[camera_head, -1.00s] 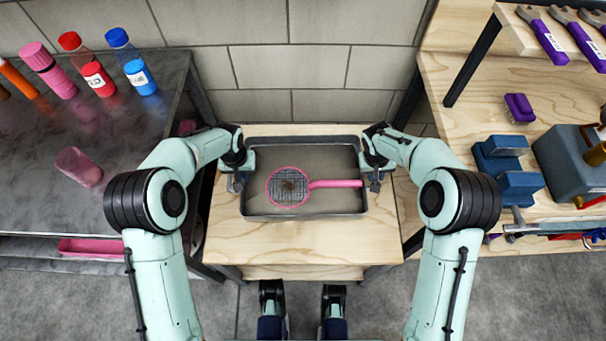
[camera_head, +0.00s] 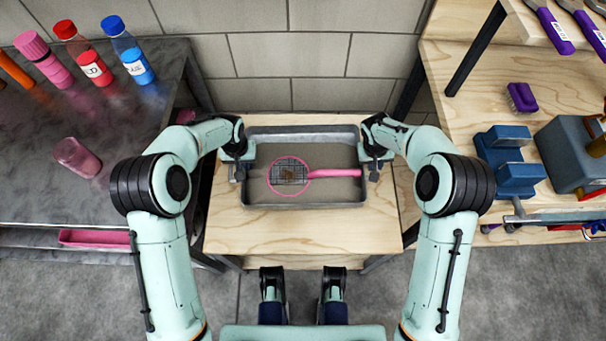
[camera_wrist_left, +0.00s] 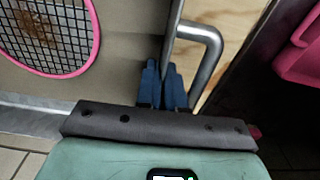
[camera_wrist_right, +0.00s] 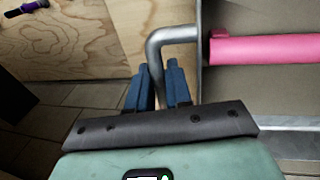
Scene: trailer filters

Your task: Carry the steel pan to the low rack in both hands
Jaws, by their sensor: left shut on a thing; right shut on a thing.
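The steel pan (camera_head: 335,190), a shallow grey rectangular tray, is in the middle of the head view over a wooden table. A pink-rimmed mesh strainer (camera_head: 290,176) with a pink handle lies in it. My left gripper (camera_head: 238,172) is shut on the pan's left bar handle (camera_wrist_left: 207,38). My right gripper (camera_head: 374,170) is shut on the right bar handle (camera_wrist_right: 160,38). The pan looks roughly level; I cannot tell whether it is clear of the table. I cannot pick out the low rack with certainty.
A dark metal bench (camera_head: 40,190) at left carries several bottles and a pink cup (camera_head: 77,157). A wooden bench (camera_head: 455,100) at right carries blue blocks (camera_head: 508,160), a purple brush (camera_head: 521,97) and tools. The wooden table (camera_head: 300,235) is bare in front of the pan.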

